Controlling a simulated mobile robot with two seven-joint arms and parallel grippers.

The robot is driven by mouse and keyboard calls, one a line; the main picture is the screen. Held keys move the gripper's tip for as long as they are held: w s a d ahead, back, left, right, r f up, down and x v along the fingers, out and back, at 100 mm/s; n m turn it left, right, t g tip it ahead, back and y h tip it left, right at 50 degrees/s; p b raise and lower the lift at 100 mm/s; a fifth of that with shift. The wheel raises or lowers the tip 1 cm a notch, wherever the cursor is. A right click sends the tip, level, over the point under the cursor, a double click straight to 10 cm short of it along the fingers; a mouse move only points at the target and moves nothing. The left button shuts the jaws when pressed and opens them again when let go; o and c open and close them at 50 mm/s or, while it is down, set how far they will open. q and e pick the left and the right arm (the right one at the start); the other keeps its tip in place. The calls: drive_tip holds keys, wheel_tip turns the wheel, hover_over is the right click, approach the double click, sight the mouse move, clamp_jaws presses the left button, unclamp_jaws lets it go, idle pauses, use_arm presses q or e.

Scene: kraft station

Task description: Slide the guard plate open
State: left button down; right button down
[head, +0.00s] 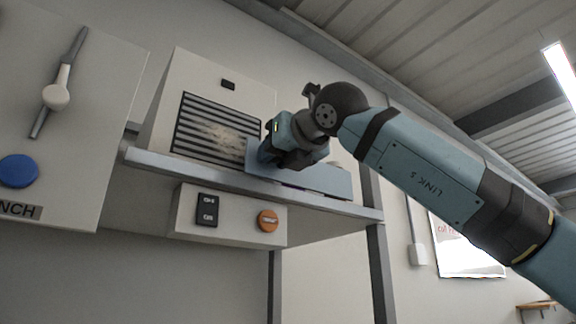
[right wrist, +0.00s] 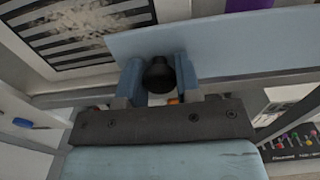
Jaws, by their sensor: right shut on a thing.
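The guard plate (head: 328,181) is a flat blue-grey panel on the shelf of the pale machine housing. In the head view it extends to the right of the slatted opening (head: 200,118), most of which is uncovered. My right gripper (head: 272,152) is in front of the plate and hides part of it. In the right wrist view the plate (right wrist: 225,42) spans behind my fingers. My right gripper (right wrist: 160,80) is shut on the plate's dark round knob (right wrist: 159,68), one finger on each side. My left gripper is not in view.
A control box with a black switch (head: 207,209) and an orange button (head: 268,221) hangs below the grey shelf edge (head: 180,170). At left, another panel carries a lever (head: 56,96) and a blue button (head: 17,171). A grey post (head: 381,270) stands below right.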

use_arm(q)
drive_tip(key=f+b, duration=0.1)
drive_tip(key=b, duration=0.2)
use_arm(e)
drive_tip(key=s+a, duration=0.3)
drive_tip(key=a, duration=0.1)
drive_tip(key=s+a, duration=0.3)
drive_tip(key=a, duration=0.2)
drive_tip(key=s+a, duration=0.3)
drive_tip(key=a, duration=0.1)
drive_tip(key=shift+s+a, duration=0.2)
drive_tip(key=shift+s, duration=0.2)
drive_tip(key=c, duration=0.8)
unclamp_jaws()
use_arm(q)
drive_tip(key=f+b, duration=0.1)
drive_tip(key=b, duration=0.1)
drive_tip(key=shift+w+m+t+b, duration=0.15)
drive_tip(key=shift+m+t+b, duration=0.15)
use_arm(e)
drive_tip(key=v, duration=1.4)
drive_tip(key=shift+w, duration=0.1)
